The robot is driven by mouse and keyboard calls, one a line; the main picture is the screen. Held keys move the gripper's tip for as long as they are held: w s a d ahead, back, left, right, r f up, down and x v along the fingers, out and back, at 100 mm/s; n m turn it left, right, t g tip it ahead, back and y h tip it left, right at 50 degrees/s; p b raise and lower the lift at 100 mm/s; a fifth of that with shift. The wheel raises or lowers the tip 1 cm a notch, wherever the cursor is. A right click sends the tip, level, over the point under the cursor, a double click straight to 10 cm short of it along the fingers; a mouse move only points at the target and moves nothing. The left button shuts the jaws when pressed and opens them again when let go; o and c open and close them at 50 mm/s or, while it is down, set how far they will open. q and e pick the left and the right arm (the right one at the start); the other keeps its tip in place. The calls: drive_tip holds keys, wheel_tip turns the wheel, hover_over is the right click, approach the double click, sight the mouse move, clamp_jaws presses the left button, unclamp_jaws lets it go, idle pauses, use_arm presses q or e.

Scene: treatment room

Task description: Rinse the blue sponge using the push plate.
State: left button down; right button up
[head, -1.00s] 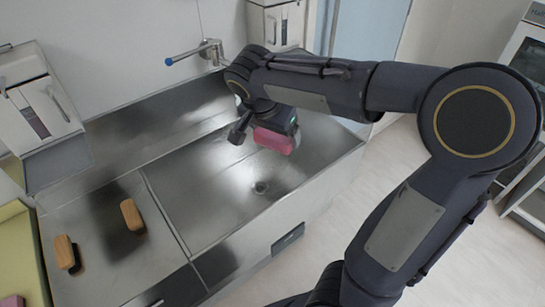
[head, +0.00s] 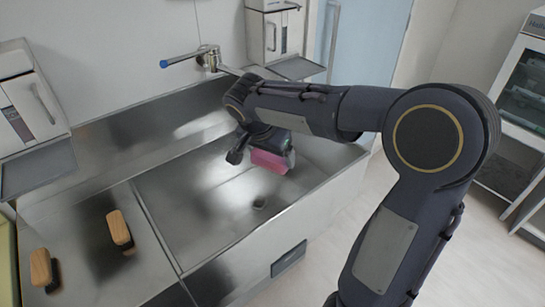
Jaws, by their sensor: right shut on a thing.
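My right gripper (head: 266,146) is shut on a pink block that looks like a sponge (head: 269,161). It holds the pink sponge above the right basin of the steel sink (head: 205,215), behind the drain. No blue sponge shows. A dark plate (head: 289,258), which may be the push plate, sits on the sink's front face at the lower right. The tap (head: 207,60) with a blue-tipped lever is on the wall; its spout end is hidden behind my right arm. My left gripper is out of view.
Two wooden-backed brushes (head: 119,229) (head: 41,269) lie on the left steel surface. A glass-fronted cabinet (head: 525,90) stands at the right, with open floor between.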

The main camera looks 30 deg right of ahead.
sight(275, 158)
drive_tip(key=w+d+f+p, duration=0.2)
drive_tip(key=w+d, duration=0.2)
drive_tip(key=w, duration=0.5)
drive_tip(key=shift+w+d, duration=0.15)
drive_tip(key=shift+w, duration=0.25)
idle(0.4)
drive_tip(key=shift+s+a+f+b, duration=0.1)
drive_tip(key=shift+s+a+b, duration=0.45)
drive_tip(key=shift+s, duration=0.65)
drive_tip(key=shift+s+a+r+b, duration=0.1)
drive_tip(key=shift+s+a+b, duration=0.45)
drive_tip(key=shift+s, duration=0.7)
drive_tip(key=shift+s+a+f+b, duration=0.1)
drive_tip(key=shift+s+a+b, duration=0.45)
drive_tip(key=shift+s, duration=0.65)
drive_tip(key=shift+s, duration=0.1)
drive_tip(key=shift+s+a+r+p, duration=0.25)
drive_tip(key=shift+s+a+r, duration=0.05)
drive_tip(key=shift+s+r, duration=0.45)
drive_tip(key=shift+s+a+r+p, duration=0.25)
drive_tip(key=shift+s+a+r, duration=0.1)
drive_tip(key=shift+s+r, duration=0.35)
drive_tip(key=shift+s+a+r+p, duration=0.3)
drive_tip(key=shift+s+r, duration=0.3)
drive_tip(key=shift+s, duration=0.2)
